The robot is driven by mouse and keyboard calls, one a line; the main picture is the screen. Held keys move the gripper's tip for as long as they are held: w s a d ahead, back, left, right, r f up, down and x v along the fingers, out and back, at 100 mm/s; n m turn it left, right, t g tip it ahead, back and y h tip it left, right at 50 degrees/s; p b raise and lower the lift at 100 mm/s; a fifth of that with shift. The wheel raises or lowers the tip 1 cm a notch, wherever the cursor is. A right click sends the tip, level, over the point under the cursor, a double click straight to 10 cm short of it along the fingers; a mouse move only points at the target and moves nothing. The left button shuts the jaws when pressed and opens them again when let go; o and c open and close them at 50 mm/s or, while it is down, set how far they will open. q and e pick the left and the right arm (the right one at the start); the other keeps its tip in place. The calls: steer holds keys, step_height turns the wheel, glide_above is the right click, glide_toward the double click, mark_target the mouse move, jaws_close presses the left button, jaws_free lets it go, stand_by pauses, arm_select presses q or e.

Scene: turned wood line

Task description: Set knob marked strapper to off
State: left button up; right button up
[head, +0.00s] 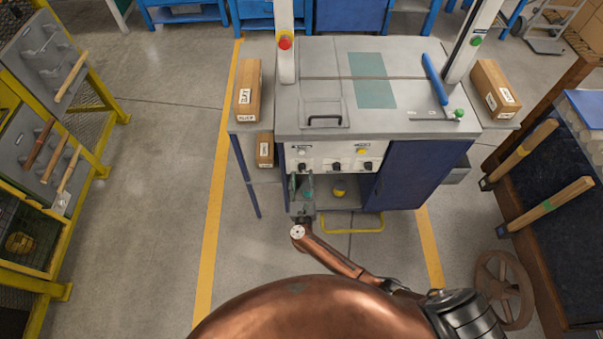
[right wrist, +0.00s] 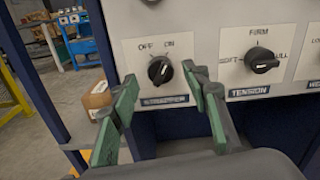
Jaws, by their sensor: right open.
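The black strapper knob (right wrist: 160,70) sits on a white plate with OFF at upper left and ON at upper right. Its white mark leans up and right, toward ON. In the head view the knob (head: 302,166) is the leftmost on the machine's front panel. My right gripper (right wrist: 160,84) is open, its green-padded fingers on either side of the knob in the picture. No contact with the knob shows. In the head view the right gripper (head: 301,190) is low in front of the panel. My left gripper is not in view.
The tension knob (right wrist: 262,60) is to the right of the strapper knob, with another knob (head: 368,166) farther right. A yellow button (head: 361,151) is above them. Boxes (head: 264,150) stand on the side shelves at left. A blue door (head: 415,175) closes the machine's right side.

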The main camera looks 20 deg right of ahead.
mark_target(302, 169)
steer(key=shift+x, duration=1.1)
steer(key=c, duration=1.2)
